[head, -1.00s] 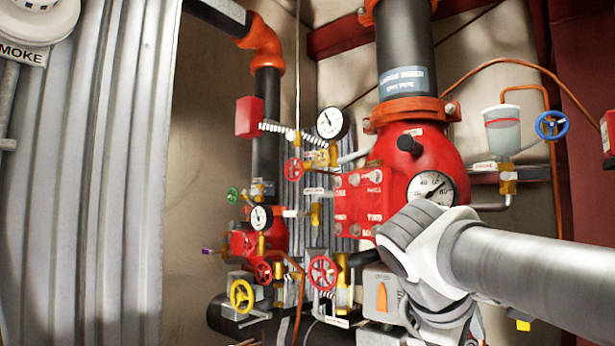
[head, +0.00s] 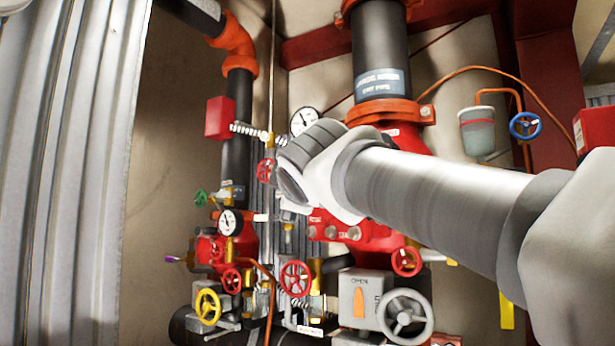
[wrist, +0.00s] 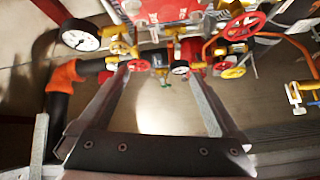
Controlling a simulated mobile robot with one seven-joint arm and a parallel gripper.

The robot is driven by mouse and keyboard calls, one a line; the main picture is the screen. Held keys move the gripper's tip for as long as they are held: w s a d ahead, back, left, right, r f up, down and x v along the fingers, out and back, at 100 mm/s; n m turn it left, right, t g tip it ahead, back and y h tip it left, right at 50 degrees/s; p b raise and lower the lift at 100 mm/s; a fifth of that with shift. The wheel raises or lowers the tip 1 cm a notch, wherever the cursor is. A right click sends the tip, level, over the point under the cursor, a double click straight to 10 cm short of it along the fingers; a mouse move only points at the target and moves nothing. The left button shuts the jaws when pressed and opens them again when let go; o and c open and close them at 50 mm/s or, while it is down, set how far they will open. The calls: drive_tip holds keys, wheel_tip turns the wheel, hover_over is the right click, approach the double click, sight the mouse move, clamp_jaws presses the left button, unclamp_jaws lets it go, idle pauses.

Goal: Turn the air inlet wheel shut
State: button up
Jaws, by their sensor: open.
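The label naming the air inlet wheel is not readable, so I cannot tell which handwheel it is. In the head view a small red wheel (head: 265,170) stands just left of my gripper (head: 287,180), whose fingers are mostly hidden by my own wrist. Other handwheels are a lower red wheel (head: 295,278), a yellow wheel (head: 207,306), a green wheel (head: 201,197) and a blue wheel (head: 525,125). In the wrist view my gripper (wrist: 158,72) is open, with nothing held between its fingers. A red wheel (wrist: 138,65) shows near the left fingertip.
A white gauge (head: 304,122) is close above my gripper. Thick black pipe (head: 380,40) and a red valve body (head: 350,232) stand behind my arm. A grey box with a grey wheel (head: 405,317) is below. Corrugated metal (head: 70,180) fills the left side.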

drive_tip(key=n+t+y, duration=0.1)
drive_tip(key=n, duration=0.1)
approach(267, 169)
drive_tip(key=p+x, duration=0.6)
drive_tip(key=x, duration=0.4)
drive_tip(key=shift+p+x, duration=0.55)
drive_tip(key=shift+x, duration=0.3)
drive_tip(key=shift+f, duration=0.1)
drive_tip(key=c, duration=1.4)
drive_tip(key=shift+f, duration=0.1)
